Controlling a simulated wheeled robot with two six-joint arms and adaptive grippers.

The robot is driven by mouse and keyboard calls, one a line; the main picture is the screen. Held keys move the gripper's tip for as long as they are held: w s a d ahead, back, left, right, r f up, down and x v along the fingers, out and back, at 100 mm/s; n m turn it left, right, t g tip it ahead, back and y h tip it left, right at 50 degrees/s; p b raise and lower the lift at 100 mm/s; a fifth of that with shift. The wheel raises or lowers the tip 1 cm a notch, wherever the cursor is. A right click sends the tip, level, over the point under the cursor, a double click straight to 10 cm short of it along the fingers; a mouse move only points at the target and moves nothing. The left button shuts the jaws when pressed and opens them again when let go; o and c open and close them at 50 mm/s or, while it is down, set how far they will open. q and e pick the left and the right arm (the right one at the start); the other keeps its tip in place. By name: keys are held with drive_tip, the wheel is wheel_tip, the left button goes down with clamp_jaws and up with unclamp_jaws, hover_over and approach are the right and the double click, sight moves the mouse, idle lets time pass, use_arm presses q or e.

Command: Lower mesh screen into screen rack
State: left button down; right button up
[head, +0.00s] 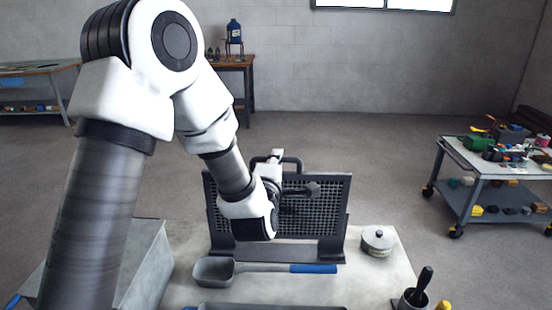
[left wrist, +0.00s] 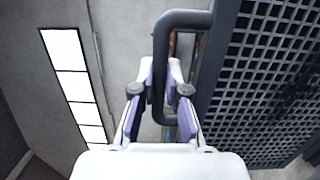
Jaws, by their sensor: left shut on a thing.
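The mesh screen (head: 318,212) is a dark upright panel with a grid of holes and a looped handle (head: 299,164) on top. The dark screen rack (head: 290,253) stands on the bench under it. The screen looks upright and lined up above the rack base; I cannot tell whether its lower edge is seated. My left gripper (head: 274,166) is shut on the handle, and my arm hides part of the screen. In the left wrist view, the handle bar (left wrist: 162,62) passes between the fingers (left wrist: 160,88), with the mesh (left wrist: 262,85) at the right.
On the bench (head: 375,275), a grey scoop with a blue handle (head: 313,268) lies in front of the rack. A lidded pot (head: 378,241) stands right of it, and a dark cup with a tool (head: 412,299) at the front right. A loaded cart (head: 497,172) stands farther right.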

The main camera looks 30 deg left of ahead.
use_arm(q)
drive_tip(key=w+a+f+b, duration=0.2)
drive_tip(key=w+f+b, duration=0.1)
drive_tip(key=f, duration=0.4)
drive_tip(key=shift+w+a+f, duration=0.25)
drive_tip(key=shift+w+a, duration=0.05)
drive_tip(key=shift+w, duration=0.3)
drive_tip(key=shift+s+d+b, duration=0.15)
drive_tip(key=shift+s+b, duration=0.05)
drive_tip(key=shift+b, duration=0.2)
idle(0.3)
drive_tip(key=shift+f, duration=0.15)
idle(0.5)
drive_tip(key=shift+f+b, duration=0.35)
drive_tip(key=shift+b, duration=0.1)
drive_tip(key=shift+f+b, duration=0.9)
